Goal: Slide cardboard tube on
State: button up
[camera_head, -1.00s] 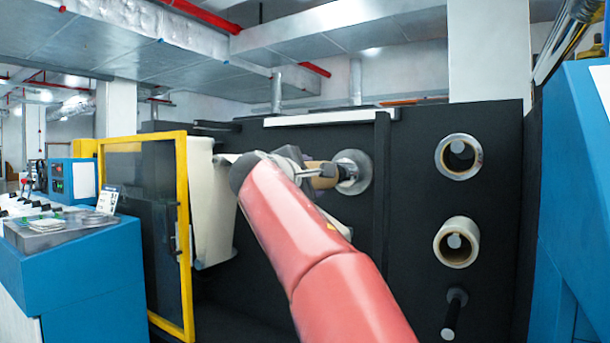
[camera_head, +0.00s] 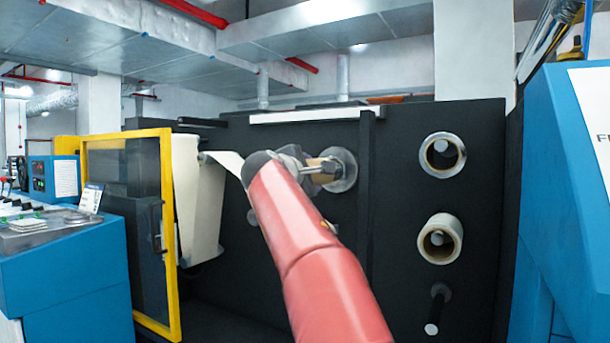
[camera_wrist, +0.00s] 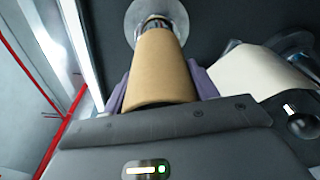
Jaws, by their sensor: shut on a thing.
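A tan cardboard tube (camera_wrist: 160,68) sits between the purple-grey fingers of my gripper (camera_wrist: 161,92) in the wrist view. My gripper is shut on it. The tube's far end is at the metal shaft (camera_wrist: 155,24), which sticks out of a round steel flange (camera_wrist: 143,10) on the black panel. The shaft's tip seems to be inside the tube, but how deep I cannot tell. In the head view my gripper (camera_head: 308,170) hides much of the tube (camera_head: 322,165), and the flange (camera_head: 345,170) shows just to its right.
Two film rolls (camera_head: 442,155) (camera_head: 440,239) hang on spindles at the right of the panel, above a bare black spindle (camera_head: 437,308). A white web (camera_head: 198,195) hangs left of my arm, beside a yellow-framed door (camera_head: 165,235). A vertical black bar (camera_head: 366,200) stands right of the flange.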

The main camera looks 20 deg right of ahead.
jog(key=shift+x, duration=0.75)
jog(key=shift+d+r, duration=0.4)
jog(key=shift+r, duration=0.05)
jog(key=shift+w+a, duration=0.1)
